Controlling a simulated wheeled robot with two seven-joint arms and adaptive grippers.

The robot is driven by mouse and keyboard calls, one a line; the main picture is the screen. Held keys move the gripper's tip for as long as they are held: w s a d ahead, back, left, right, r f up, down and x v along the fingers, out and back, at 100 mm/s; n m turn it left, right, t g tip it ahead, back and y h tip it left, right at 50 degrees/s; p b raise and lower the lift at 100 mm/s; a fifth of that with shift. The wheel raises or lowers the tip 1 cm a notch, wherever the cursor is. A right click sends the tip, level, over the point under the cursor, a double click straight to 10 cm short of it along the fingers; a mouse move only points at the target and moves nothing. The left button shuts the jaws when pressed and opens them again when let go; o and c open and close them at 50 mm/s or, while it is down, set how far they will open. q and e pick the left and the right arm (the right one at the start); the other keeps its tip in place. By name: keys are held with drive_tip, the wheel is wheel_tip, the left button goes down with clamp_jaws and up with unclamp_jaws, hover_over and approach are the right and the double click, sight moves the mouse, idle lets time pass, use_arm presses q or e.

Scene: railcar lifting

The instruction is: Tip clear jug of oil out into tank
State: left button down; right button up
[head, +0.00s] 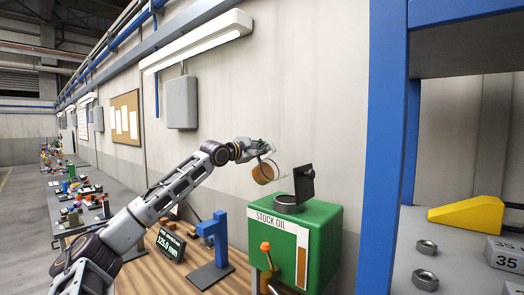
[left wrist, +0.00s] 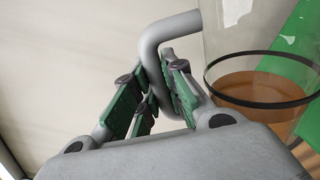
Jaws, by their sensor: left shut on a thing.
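The clear jug (head: 276,169) with amber oil is held in the air above and to the left of the tank's opening. It looks tilted, with its clear end toward the tank, and no falling stream shows. My left gripper (head: 260,150) is shut on the jug's grey handle (left wrist: 182,27). In the left wrist view, its green-padded fingers (left wrist: 158,98) close around the handle, and the jug's clear wall, dark ring and amber oil (left wrist: 262,88) show at right. The green tank (head: 321,222), marked STOCK OIL, has a round grey opening (head: 287,208) on top and a dark lid (head: 304,184) standing up.
A blue press-like stand (head: 214,240) and a display (head: 171,244) stand on the bench left of the tank. An orange-knobbed lever (head: 266,247) is at the tank's front. A blue post (head: 385,140) and a shelf with nuts and a yellow wedge (head: 468,215) lie right.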

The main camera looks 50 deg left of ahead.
sight(273, 151)
use_arm(q)
drive_tip(key=shift+d+r+m, duration=0.15)
drive_tip(key=shift+d+m, duration=0.2)
drive_tip(key=shift+m, duration=0.15)
drive_tip(key=shift+w+d+m, duration=0.1)
drive_tip(key=shift+d+m, duration=0.9)
drive_tip(key=shift+d+f+m, duration=0.2)
drive_tip(key=shift+d+m, duration=0.4)
drive_tip(key=shift+d, duration=0.05)
drive_tip(key=shift+d+f+m, duration=0.2)
drive_tip(key=shift+d+m, duration=0.4)
drive_tip(key=shift+w+d+r+m+p, duration=0.1)
drive_tip(key=shift+d+r+m+p, duration=0.15)
drive_tip(key=shift+d+m+p, duration=0.25)
drive_tip(key=shift+w+d+r+m+p, duration=0.1)
drive_tip(key=shift+d+r+m+p, duration=0.2)
drive_tip(key=shift+d+p, duration=0.2)
drive_tip(key=shift+d+r+m+p, duration=0.2)
drive_tip(key=shift+d+m+p, duration=0.4)
drive_tip(key=shift+d+m, duration=0.35)
drive_tip(key=shift+d, duration=0.1)
idle(0.5)
